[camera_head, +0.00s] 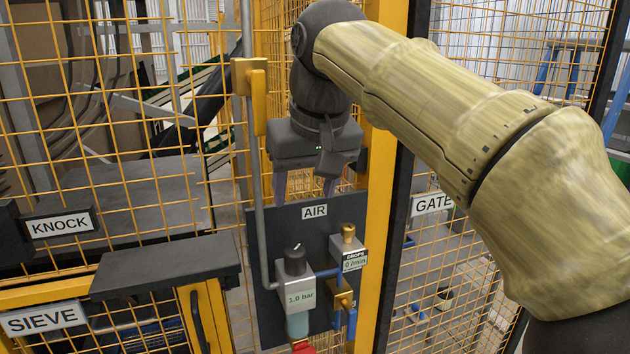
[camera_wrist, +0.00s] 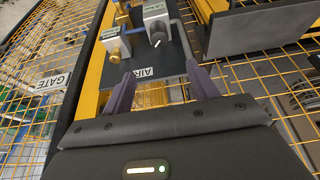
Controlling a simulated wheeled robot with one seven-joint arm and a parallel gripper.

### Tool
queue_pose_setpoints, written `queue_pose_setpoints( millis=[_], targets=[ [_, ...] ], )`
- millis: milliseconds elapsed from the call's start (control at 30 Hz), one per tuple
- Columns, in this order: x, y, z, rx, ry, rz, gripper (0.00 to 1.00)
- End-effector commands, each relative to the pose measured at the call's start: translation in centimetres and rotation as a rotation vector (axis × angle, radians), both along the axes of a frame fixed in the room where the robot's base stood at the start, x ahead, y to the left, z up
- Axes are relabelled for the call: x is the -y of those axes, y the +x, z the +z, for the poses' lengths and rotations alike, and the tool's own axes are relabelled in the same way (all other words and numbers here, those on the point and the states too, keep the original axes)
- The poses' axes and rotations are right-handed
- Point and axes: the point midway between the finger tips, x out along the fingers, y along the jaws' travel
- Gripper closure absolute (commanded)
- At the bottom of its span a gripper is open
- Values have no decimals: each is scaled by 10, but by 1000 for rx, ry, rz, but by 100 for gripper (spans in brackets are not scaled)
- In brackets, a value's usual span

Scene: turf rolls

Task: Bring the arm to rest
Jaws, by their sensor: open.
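My arm (camera_head: 440,110) reaches in from the right in the head view, its wrist bent downward. My gripper (camera_head: 305,186) hangs just above the dark AIR panel (camera_head: 264,222), in front of the yellow mesh fence. In the wrist view the two purple fingers of my gripper (camera_wrist: 160,86) stand wide apart with nothing between them. The AIR panel (camera_wrist: 172,55) shows beyond and between the fingers. Whether the fingertips touch the panel cannot be told.
The panel carries a regulator with a dark knob (camera_head: 295,262) marked 1.0 bar and a drip unit (camera_head: 347,255) with a brass top. A yellow post (camera_head: 383,230) stands right of it, beside the GATE sign (camera_head: 432,204). A dark shelf (camera_head: 165,265) juts out at left, near the KNOCK (camera_head: 60,225) and SIEVE (camera_head: 43,319) signs.

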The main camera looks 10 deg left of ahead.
Motion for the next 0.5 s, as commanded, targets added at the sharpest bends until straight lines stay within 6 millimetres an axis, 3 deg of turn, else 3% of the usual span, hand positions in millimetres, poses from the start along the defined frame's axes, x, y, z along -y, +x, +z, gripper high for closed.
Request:
queue_pose_setpoints(
  millis=[167, 267, 500],
  targets=[
    [10, 13, -23, -11, -13, -31, 41],
    [24, 26, -51, -21, -25, -67, 41],
    [78, 47, -135, -52, -46, -180, 41]
  ],
)
